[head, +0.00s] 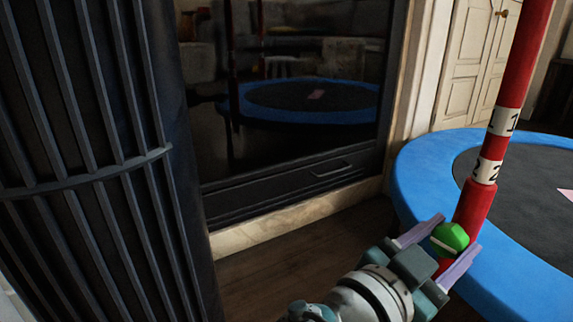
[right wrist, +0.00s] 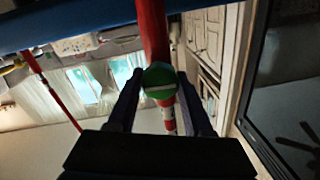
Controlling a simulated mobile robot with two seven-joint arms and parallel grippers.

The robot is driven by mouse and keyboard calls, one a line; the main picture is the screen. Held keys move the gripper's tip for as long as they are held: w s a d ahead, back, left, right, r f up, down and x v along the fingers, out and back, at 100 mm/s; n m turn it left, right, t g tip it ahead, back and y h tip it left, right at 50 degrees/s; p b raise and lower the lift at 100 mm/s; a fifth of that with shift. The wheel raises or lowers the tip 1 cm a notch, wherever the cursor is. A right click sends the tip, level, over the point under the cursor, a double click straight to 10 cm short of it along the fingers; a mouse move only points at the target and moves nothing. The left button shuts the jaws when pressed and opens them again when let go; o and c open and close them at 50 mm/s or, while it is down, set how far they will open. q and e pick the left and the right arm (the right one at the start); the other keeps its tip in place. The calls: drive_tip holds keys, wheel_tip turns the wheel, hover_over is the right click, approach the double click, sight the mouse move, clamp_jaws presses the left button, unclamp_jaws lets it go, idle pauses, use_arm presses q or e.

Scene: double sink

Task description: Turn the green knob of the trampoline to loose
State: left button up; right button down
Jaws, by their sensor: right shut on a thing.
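The trampoline (head: 410,179) has a blue rim and a dark mat. A red pole (head: 474,208) with white bands marked 1 and 2 rises at its near edge. The green knob (head: 450,237) with a pale stripe sits on the lower part of this pole. My right gripper (head: 449,233) has one finger on each side of the knob and is shut on it. In the right wrist view the knob (right wrist: 159,81) lies between the two dark fingers, with the red pole behind it. The lower pole is partly hidden by my gripper. My left gripper is not in view.
A dark ribbed column (head: 85,150) stands close on the left. Behind is a dark glossy cabinet (head: 300,185) that reflects the trampoline. A pale panelled door (head: 470,60) is at the back right. Bare wooden floor (head: 300,255) lies between the cabinet and trampoline.

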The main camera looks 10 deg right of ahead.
drive_tip(key=shift+n, duration=0.3)
drive_tip(key=n, duration=0.3)
drive_tip(key=shift+n, duration=0.4)
drive_tip(key=n, duration=0.4)
drive_tip(key=shift+n, duration=0.3)
drive_tip(key=n, duration=0.7)
drive_tip(key=shift+w, duration=0.1)
drive_tip(key=shift+n, duration=0.9)
drive_tip(key=shift+f, duration=0.1)
